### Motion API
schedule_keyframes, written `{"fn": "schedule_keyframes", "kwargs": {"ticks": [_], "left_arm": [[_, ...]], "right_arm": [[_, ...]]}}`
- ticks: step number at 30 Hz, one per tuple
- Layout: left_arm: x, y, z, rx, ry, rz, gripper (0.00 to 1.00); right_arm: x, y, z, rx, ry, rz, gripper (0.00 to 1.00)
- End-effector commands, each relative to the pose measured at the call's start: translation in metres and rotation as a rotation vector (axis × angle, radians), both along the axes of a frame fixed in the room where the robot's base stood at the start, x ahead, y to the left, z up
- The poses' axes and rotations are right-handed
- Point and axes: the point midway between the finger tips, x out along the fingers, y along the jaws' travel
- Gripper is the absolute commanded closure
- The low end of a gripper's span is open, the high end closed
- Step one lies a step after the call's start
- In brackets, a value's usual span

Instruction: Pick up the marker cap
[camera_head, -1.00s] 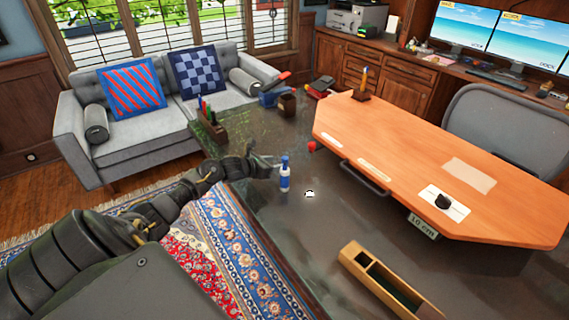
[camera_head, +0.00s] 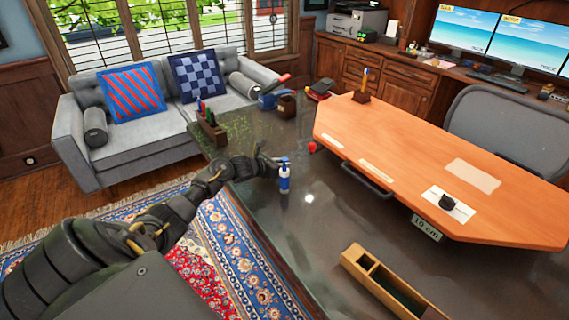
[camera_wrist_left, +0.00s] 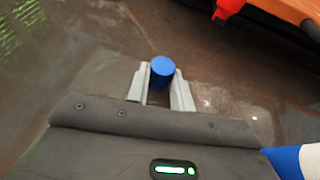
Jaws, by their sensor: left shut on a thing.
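The marker cap (camera_wrist_left: 162,68) is a small blue cylinder in the left wrist view. It sits between the two pale fingers of my left gripper (camera_wrist_left: 160,86), which is shut on it. In the head view my left gripper (camera_head: 277,161) is over the left part of the dark desk, just behind a blue and white bottle (camera_head: 285,180). The cap itself is too small to make out there. I cannot tell whether it is clear of the desk top. My right gripper is not in view.
The bottle also shows at the wrist view's lower right (camera_wrist_left: 300,162). A red object (camera_head: 312,146) lies beyond it, beside the raised orange wood top (camera_head: 420,165). A pen holder (camera_head: 212,130) stands at the desk's left edge. A wooden tray (camera_head: 360,262) is at front.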

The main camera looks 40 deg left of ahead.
Motion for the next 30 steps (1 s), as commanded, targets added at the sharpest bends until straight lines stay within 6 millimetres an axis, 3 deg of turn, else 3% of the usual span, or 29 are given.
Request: {"fn": "schedule_keyframes", "kwargs": {"ticks": [8,15,25,30], "left_arm": [[0.000,0.000,0.006,0.001,0.000,0.000,1.00],[-0.002,0.000,0.041,0.002,0.000,-0.001,1.00],[-0.050,-0.012,0.101,0.004,0.003,-0.002,1.00],[-0.088,-0.022,0.114,0.002,0.006,-0.003,1.00]], "right_arm": [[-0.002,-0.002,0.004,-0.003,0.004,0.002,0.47],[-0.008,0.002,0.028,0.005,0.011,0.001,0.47],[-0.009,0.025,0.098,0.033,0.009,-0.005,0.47],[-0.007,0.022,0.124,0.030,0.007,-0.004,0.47]]}}
